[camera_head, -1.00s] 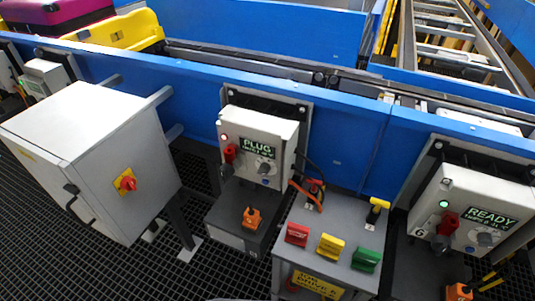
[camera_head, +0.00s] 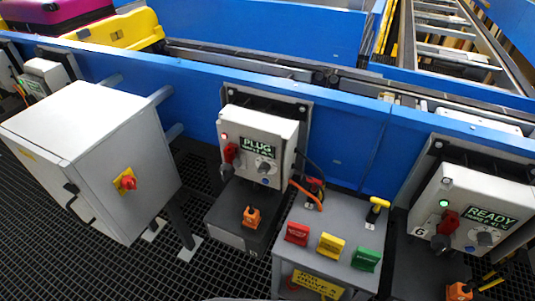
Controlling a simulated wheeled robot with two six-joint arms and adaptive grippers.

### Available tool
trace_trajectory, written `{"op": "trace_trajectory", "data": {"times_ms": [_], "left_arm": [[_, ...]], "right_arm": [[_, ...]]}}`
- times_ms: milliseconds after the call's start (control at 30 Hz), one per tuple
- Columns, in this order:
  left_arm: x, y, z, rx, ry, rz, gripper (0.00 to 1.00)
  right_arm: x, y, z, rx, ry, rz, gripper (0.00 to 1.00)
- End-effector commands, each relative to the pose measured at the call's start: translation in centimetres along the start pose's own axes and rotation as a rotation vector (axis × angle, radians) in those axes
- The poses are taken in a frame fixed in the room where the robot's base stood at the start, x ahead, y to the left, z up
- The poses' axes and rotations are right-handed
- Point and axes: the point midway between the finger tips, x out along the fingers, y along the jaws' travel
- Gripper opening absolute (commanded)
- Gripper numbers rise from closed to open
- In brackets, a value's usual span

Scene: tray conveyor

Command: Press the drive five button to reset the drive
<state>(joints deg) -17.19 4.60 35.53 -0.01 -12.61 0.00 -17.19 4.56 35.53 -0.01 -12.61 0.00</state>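A grey-white drive box (camera_head: 285,131) hangs on the blue rail in the middle. Its display (camera_head: 257,147) reads "PLUG" with a smaller line I cannot read, and a red lamp (camera_head: 224,136) is lit. A red handle (camera_head: 231,153) and a dark round knob (camera_head: 264,167) sit on its front. I cannot read a drive number on it. The right drive box (camera_head: 488,192) is marked 6, shows "READY" and has a green lamp lit. A grey console (camera_head: 325,222) between them carries red (camera_head: 297,233), yellow (camera_head: 330,246) and green (camera_head: 367,258) buttons. Neither gripper is in view.
A large grey cabinet (camera_head: 92,150) with a red rotary switch (camera_head: 127,183) stands at left. An orange plug (camera_head: 251,216) sits on the dark unit below the middle box. An orange cable (camera_head: 303,192) and a yellow-topped part (camera_head: 378,205) are at the console's back. Dark grating covers the floor.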

Motion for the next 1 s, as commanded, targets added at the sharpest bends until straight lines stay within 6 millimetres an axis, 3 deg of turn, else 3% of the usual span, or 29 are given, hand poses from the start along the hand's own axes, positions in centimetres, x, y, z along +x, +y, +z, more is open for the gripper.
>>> {"op": "trace_trajectory", "data": {"times_ms": [33, 133, 1000], "left_arm": [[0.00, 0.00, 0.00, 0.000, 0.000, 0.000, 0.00], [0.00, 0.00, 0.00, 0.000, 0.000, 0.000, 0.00], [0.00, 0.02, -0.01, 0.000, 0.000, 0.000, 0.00]], "right_arm": [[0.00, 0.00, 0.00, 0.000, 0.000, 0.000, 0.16], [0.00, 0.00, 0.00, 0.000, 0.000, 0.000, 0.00], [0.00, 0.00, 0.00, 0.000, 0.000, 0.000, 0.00]]}}
